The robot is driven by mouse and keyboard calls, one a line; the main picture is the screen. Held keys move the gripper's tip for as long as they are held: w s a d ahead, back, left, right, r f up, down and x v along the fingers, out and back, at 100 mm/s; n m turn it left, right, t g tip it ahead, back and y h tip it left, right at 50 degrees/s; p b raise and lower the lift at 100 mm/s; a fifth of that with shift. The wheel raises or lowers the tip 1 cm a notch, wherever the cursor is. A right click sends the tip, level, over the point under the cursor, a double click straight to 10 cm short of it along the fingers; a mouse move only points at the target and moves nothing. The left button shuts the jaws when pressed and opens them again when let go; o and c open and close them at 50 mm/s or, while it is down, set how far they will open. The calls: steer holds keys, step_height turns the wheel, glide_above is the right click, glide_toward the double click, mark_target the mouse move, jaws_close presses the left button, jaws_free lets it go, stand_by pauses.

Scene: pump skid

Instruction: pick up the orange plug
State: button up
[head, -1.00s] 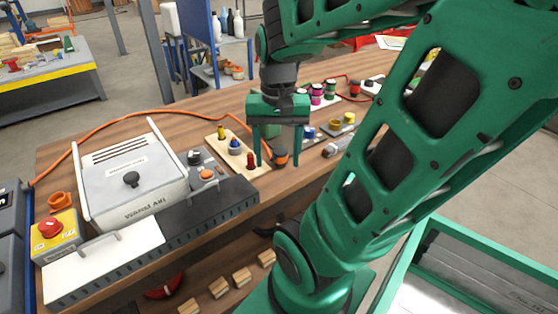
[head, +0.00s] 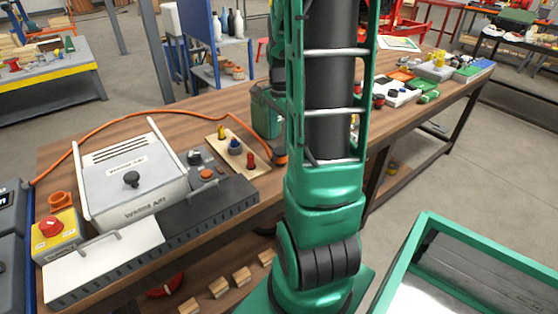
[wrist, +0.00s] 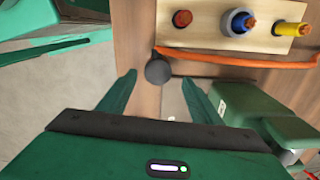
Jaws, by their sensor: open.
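An orange cable (head: 180,111) runs over the wooden table and ends near the front edge at a dark round piece with a little orange on it, which I take for the orange plug (head: 281,158). In the wrist view the plug (wrist: 158,71) shows as a dark round end, with the cable (wrist: 240,62) just beyond it. My gripper (wrist: 158,92) is open and empty. Its two fingers point towards the plug, which lies between their lines and just past the tips. I cannot tell the height between them. In the head view my arm hides the gripper.
A wooden board with red, blue and yellow pegs (wrist: 232,38) lies just beyond the cable. A green machine (wrist: 260,112) stands close to the right finger. A grey metal box (head: 132,180) stands to the left on the table. A green-framed bin (head: 420,245) is at the front right.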

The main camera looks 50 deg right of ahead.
mark_target(280, 150)
steer(key=shift+s+a+f, duration=0.1)
steer(key=shift+f, duration=1.4)
steer(key=shift+s+a+f, duration=0.1)
steer(key=shift+f, duration=1.4)
steer(key=c, duration=1.3)
